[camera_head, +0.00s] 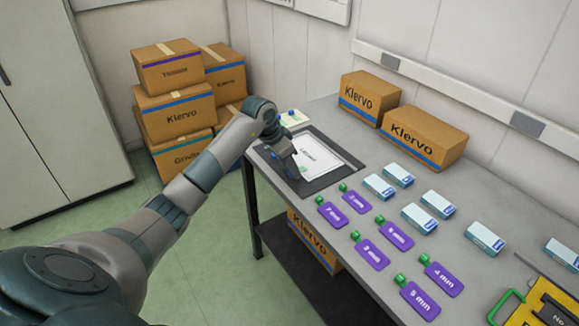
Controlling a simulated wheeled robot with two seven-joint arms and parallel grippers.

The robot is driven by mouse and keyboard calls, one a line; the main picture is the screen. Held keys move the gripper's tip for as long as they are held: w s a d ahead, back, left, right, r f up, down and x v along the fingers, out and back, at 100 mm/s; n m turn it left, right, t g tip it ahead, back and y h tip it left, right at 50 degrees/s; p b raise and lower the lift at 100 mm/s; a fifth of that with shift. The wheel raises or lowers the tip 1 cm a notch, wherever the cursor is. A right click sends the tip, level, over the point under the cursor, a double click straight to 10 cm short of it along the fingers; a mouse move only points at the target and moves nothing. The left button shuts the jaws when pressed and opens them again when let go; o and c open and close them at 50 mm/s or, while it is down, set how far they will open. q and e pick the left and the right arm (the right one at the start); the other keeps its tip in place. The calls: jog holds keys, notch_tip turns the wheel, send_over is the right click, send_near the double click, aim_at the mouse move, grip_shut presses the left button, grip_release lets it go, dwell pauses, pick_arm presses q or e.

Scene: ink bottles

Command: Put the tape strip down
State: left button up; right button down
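My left arm reaches in from the left, and my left gripper (292,170) points down over the near left edge of a dark mat (325,180). A white printed sheet (318,155) lies on the mat beside the gripper and is partly hidden by it. A small blue patch shows at the fingertips; I cannot tell if it is part of the gripper. I cannot make out a tape strip, nor whether the fingers are open or shut. My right gripper is not in view.
Several purple size tags (369,252) with green ends and several pale blue boxes (419,218) lie on the grey table (345,118). Two cartons (424,137) stand at the wall. A pale card (294,119) lies behind the mat. A yellow-black item (548,303) sits front right.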

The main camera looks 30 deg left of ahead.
pick_arm(q)
jog(key=shift+r, duration=0.1)
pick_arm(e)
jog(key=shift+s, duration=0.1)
